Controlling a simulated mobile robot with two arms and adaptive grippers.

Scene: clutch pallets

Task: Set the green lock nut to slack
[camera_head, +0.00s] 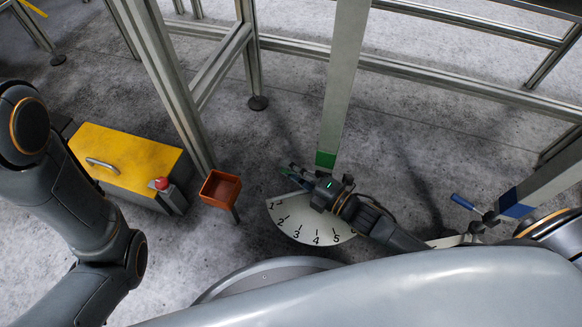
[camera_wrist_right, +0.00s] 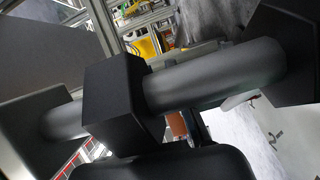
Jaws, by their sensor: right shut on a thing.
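My right gripper (camera_head: 318,188) reaches in from the right and covers the pivot at the top of the dial. It is shut on the green lock nut, which it hides in the head view. In the right wrist view a grey rounded bar (camera_wrist_right: 215,78) with a black block (camera_wrist_right: 112,105) spans between dark finger parts; its lever setting is unclear. A dark, green-tinged lever (camera_head: 291,169) sticks out left of the gripper. My left gripper is out of view.
A blue-marked post (camera_head: 516,203) with a blue-handled lever (camera_head: 465,202) stands to the right. An orange-red tray (camera_head: 220,189) is left of the dial. A yellow-topped box (camera_head: 125,150) with a red button stands farther left. Metal frame legs rise behind.

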